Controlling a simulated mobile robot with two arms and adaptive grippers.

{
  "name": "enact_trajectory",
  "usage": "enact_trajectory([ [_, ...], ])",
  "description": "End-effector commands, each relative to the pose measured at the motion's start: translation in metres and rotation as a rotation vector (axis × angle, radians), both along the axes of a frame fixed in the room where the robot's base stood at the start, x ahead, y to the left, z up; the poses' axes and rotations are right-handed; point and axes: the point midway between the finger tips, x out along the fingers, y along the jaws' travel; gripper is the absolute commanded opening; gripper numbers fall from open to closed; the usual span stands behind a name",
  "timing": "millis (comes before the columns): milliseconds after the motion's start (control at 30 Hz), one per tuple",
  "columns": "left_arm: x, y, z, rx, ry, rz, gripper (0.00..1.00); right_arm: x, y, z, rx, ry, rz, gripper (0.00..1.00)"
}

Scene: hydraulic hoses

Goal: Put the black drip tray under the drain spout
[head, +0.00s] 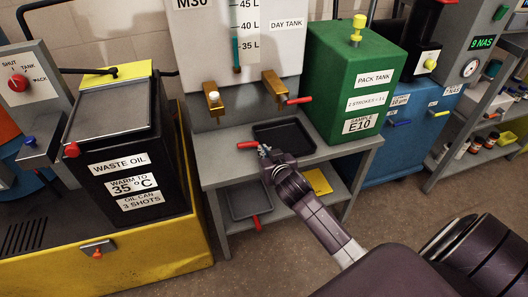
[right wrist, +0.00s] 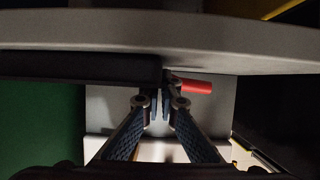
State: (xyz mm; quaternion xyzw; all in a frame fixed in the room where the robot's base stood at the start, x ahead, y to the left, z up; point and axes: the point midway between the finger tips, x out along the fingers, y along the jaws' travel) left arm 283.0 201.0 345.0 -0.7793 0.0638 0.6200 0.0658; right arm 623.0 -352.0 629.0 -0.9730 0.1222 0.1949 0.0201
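The black drip tray (head: 285,137) is on the grey bench's upper top in the head view, below and in front of the right brass spout (head: 274,84). Its red handle (head: 248,145) points left. A second brass spout (head: 213,99) with a white knob is further left. My right gripper (head: 265,152) is at the tray's front-left corner by the handle. In the right wrist view its fingers (right wrist: 160,104) are nearly together at the inner end of the red handle (right wrist: 196,87), beside the dark tray edge (right wrist: 80,68); the exact contact is hidden. My left gripper is out of view.
A grey tray (head: 250,202) with a red handle and a yellow item (head: 318,181) are on the lower shelf. The green pack tank (head: 345,75) stands close right of the tray. The black waste oil bin (head: 120,150) is left. Bench top left of the handle is clear.

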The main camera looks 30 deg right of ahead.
Motion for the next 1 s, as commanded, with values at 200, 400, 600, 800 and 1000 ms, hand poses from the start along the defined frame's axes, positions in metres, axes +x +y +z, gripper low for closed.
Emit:
enact_trajectory([
  [200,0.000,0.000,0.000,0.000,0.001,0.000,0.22,0.000,0.000,0.001,0.000,-0.002,0.000,0.00],
  [400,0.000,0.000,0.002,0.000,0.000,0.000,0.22,0.000,0.000,-0.002,0.000,0.000,0.000,0.13],
  [600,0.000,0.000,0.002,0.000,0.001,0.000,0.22,0.000,0.000,-0.002,0.000,0.000,0.000,0.22],
  [800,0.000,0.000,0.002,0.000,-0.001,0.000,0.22,0.000,0.000,0.000,0.000,-0.001,0.000,0.22],
  [1000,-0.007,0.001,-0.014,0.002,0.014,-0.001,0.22,-0.019,0.006,0.010,0.002,0.000,0.001,0.22],
])
